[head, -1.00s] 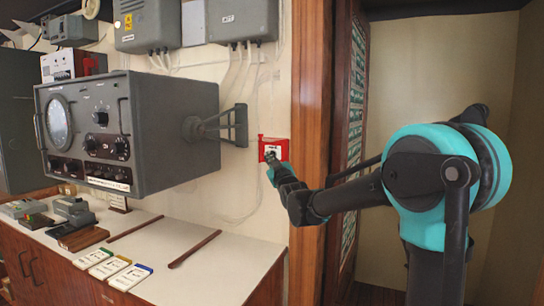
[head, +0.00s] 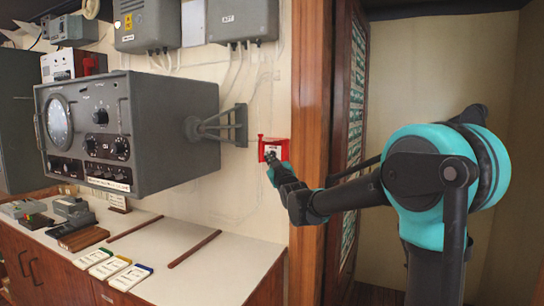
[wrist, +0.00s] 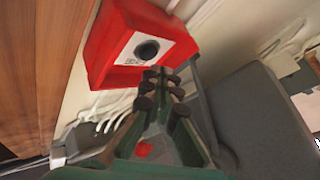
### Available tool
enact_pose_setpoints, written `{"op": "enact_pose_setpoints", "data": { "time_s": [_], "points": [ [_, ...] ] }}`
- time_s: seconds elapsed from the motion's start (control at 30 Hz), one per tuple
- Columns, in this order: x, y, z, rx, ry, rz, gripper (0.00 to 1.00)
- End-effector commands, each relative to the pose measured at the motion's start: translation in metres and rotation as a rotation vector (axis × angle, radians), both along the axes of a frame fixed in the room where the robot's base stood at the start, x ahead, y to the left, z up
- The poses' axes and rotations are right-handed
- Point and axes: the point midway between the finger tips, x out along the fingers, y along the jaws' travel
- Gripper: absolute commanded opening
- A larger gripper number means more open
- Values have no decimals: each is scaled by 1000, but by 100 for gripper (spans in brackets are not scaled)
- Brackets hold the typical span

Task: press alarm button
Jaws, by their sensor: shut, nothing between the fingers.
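The alarm button box (head: 281,149) is red and mounted on the cream wall, just left of the wooden door frame. In the wrist view the red box (wrist: 100,45) has a white label plate with a round black button (wrist: 147,50) in it. My gripper (head: 270,157) is shut and empty, its tips at the box's front in the head view. In the wrist view my gripper's fingertips (wrist: 158,75) lie just below the button in the picture. I cannot tell whether they touch the box. The gripper partly covers the box's face in the head view.
A large grey console (head: 150,130) on a wall bracket (head: 225,127) stands left of the box. Grey electrical boxes (head: 243,20) with cables hang above. The wooden door frame (head: 309,120) is close on the right. A white-topped counter (head: 200,255) lies below.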

Motion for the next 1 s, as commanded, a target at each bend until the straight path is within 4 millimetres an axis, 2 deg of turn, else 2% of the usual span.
{"op": "enact_pose_setpoints", "data": {
  "time_s": [1.0],
  "points": [
    [8, -3, 0, 0, 0, 0, 0]
  ]
}}
